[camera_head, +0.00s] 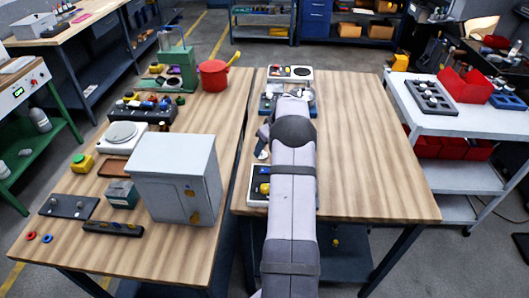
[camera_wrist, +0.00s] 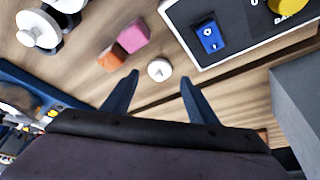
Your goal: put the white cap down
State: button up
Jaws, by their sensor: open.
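A small round white cap (camera_wrist: 159,70) with a light knob on top sits on the wooden table in the wrist view. My gripper (camera_wrist: 160,76) is open, with one dark fingertip to the left of the cap and one to the right. Clear gaps show between the cap and both fingers, and nothing is held. In the head view my arm covers the gripper, and I cannot make out the cap there for certain.
A pink block (camera_wrist: 133,37) and an orange block (camera_wrist: 111,58) lie just left of the cap. A panel with a blue switch (camera_wrist: 208,37) is at the upper right. White round parts (camera_wrist: 38,30) stand upper left. The right table's right half (camera_head: 370,140) is clear.

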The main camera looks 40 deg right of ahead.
jog(key=b+v, duration=0.2)
jog(key=v, duration=0.6)
jog(key=shift+s+r, duration=0.15)
jog(key=shift+r, duration=0.05)
jog(key=shift+g+y, duration=0.3)
jog(key=shift+g, duration=0.5)
jog(key=a+f+b, duration=0.1)
jog(key=a, duration=0.2)
jog(key=s+a, duration=0.1)
jog(key=a, duration=0.2)
jog(key=s+a+f+b, duration=0.1)
jog(key=a, duration=0.3)
jog(key=shift+f+b, duration=0.3)
jog(key=s+a+f+g+p, duration=0.1)
jog(key=s+a, duration=1)
jog(key=a, duration=0.3)
jog(key=s+a+f+g+p, duration=0.1)
jog(key=s+a, duration=0.9)
jog(key=a, duration=0.4)
jog(key=shift+s+a+f+g, duration=0.25)
jog(key=shift+s+g, duration=0.1)
jog(key=shift+g, duration=0.05)
